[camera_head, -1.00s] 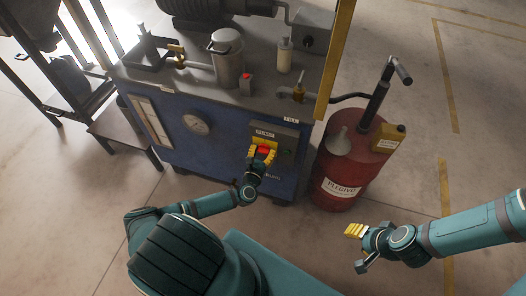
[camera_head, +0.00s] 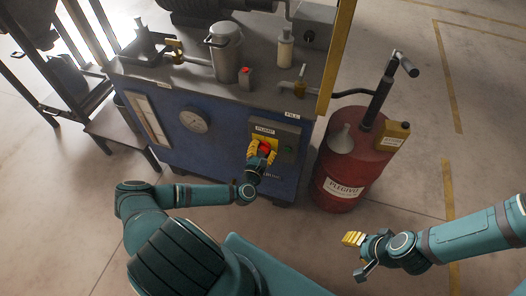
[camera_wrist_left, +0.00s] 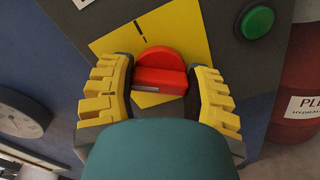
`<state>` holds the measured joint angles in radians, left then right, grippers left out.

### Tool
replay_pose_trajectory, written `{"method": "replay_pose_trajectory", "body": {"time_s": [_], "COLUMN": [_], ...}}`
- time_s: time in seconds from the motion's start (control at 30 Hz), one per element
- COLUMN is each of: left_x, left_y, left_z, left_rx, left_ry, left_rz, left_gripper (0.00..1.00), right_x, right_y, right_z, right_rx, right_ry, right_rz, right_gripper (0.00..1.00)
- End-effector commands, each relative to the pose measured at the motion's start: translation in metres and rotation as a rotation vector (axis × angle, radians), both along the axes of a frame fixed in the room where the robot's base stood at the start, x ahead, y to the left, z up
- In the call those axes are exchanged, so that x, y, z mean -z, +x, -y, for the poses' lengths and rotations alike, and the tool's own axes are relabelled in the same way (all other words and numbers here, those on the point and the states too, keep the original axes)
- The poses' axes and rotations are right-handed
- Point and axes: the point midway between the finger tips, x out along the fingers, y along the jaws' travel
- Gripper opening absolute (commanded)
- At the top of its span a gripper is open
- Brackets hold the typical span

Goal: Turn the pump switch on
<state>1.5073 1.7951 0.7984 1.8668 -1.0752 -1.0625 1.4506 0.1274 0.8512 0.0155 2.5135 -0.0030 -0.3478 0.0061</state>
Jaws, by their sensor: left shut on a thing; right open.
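The pump switch is a red rotary knob (camera_wrist_left: 160,72) on a yellow plate (camera_wrist_left: 183,32) with a black mark, set in a grey panel. In the head view the red knob (camera_head: 265,147) sits under a "PUMP" label (camera_head: 265,130) on the blue cabinet's front. My left gripper (camera_wrist_left: 160,92) has its yellow ribbed fingers on both sides of the knob, shut on it. It also shows in the head view (camera_head: 262,152). The knob's lower part is hidden by the gripper. My right gripper (camera_head: 356,254) is open and empty, low at the right, away from the cabinet.
A green button (camera_wrist_left: 257,22) sits right of the knob. The blue cabinet (camera_head: 222,150) carries a round gauge (camera_head: 194,120) and, on top, a metal canister (camera_head: 226,52) and a bottle (camera_head: 285,50). A red drum (camera_head: 352,170) stands to its right. Floor around the right gripper is clear.

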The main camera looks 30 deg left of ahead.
Motion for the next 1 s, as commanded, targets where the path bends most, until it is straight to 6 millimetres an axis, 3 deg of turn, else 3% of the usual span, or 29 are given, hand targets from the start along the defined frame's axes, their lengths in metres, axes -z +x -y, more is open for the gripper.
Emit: {"method": "replay_pose_trajectory", "body": {"time_s": [0.33, 1.0], "left_x": [0.0016, 0.0004], "left_y": [-0.0003, -0.0003], "left_z": [0.0003, -0.0002], "left_rx": [0.002, 0.001], "left_ry": [0.322, 0.858], "left_rz": [-0.079, -0.208], "left_gripper": [0.16, 0.16], "right_x": [0.0097, 0.0085], "right_y": [0.0018, 0.0019], "right_z": [0.0002, 0.0002], "right_rx": [0.001, 0.001], "right_ry": [-0.001, -0.001], "right_rz": [0.005, 0.005], "right_gripper": [0.47, 0.47]}}
